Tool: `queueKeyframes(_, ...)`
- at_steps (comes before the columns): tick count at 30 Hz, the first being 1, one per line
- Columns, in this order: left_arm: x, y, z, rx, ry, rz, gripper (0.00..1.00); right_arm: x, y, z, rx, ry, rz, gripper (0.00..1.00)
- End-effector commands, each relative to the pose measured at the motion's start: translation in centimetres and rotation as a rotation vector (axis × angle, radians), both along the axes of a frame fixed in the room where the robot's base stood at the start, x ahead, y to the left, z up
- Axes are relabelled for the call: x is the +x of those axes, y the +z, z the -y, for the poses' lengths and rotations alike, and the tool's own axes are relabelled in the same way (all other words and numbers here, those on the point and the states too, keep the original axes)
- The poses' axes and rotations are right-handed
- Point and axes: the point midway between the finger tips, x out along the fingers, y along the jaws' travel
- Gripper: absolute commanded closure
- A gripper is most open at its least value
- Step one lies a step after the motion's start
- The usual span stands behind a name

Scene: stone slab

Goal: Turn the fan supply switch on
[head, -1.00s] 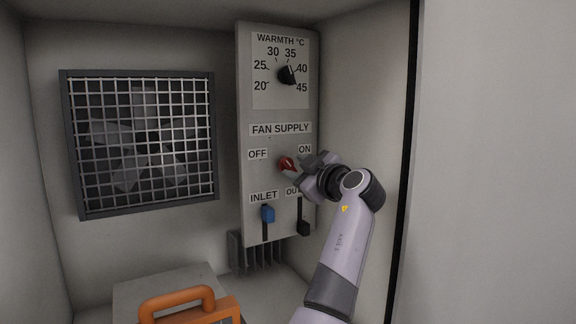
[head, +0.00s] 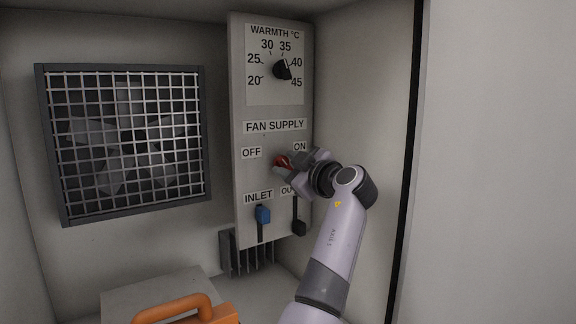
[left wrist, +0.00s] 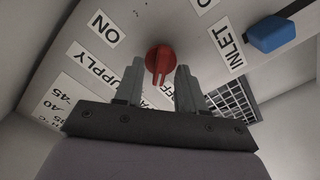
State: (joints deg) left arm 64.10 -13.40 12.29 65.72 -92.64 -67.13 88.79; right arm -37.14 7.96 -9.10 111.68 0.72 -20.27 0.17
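The fan supply switch is a red rotary knob (head: 281,161) on the grey control panel (head: 240,100), below the FAN SUPPLY label, between the OFF label (head: 251,152) and the ON label (head: 300,147). My left gripper (head: 290,162) is at the knob from the right and covers part of it. In the left wrist view the knob (left wrist: 159,60) sits between the two open fingers (left wrist: 160,82), with a small gap on each side. The OFF label there is partly hidden behind a finger. I cannot tell exactly which label the knob points to. My right gripper is not in view.
A warmth dial (head: 282,70) is above the switch. A blue inlet slider (head: 262,214) and a black outlet slider (head: 299,228) are just below. A caged fan (head: 125,140) is at left, an orange handle (head: 175,306) at the bottom. The cabinet's right wall is close to my arm.

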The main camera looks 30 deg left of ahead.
Motion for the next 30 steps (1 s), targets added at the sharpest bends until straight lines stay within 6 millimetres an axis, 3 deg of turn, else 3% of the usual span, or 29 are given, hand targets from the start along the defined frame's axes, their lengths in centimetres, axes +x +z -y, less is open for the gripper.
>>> queueKeyframes(4,0.0,0.01,0.01,0.0,0.0,0.0,0.61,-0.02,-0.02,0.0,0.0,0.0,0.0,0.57)
queueKeyframes(5,0.0,0.0,0.01,0.0,0.0,0.0,0.67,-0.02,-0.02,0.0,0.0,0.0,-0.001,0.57)
queueKeyframes(8,0.0,0.0,0.0,0.0,0.0,0.0,1.0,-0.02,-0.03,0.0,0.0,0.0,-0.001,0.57)
queueKeyframes(20,0.01,0.06,-0.03,0.015,0.0,-0.033,1.0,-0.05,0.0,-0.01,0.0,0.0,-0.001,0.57)
queueKeyframes(30,0.09,0.22,-0.06,0.099,0.002,-0.233,1.0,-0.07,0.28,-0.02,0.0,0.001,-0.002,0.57)
